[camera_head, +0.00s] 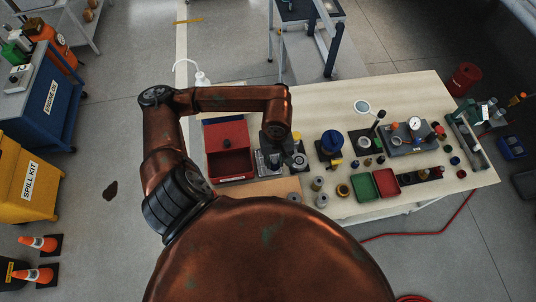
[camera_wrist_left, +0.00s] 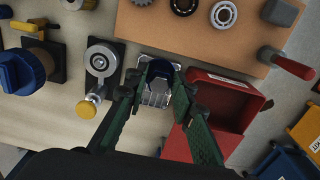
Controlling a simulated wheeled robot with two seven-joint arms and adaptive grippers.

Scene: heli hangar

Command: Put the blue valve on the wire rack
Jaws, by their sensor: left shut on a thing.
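My left gripper (camera_wrist_left: 158,79) is shut on the blue valve (camera_wrist_left: 160,68), a small dark blue piece between the green fingertips in the left wrist view. The wire rack (camera_wrist_left: 154,98), a small silver grid, lies directly under and around the valve in that view. I cannot tell whether the valve touches it. In the head view the left gripper (camera_head: 272,148) is over the workbench, and the rack (camera_head: 262,168) shows partly beneath it; the arm hides the valve there. My right gripper is not in view.
A red open bin (camera_head: 228,160) stands just left of the rack. To its right are a round metal fixture (camera_wrist_left: 101,62) with a yellow knob and a large blue round part (camera_head: 331,142). Red and green trays (camera_head: 385,183) and several small parts crowd the bench's right side.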

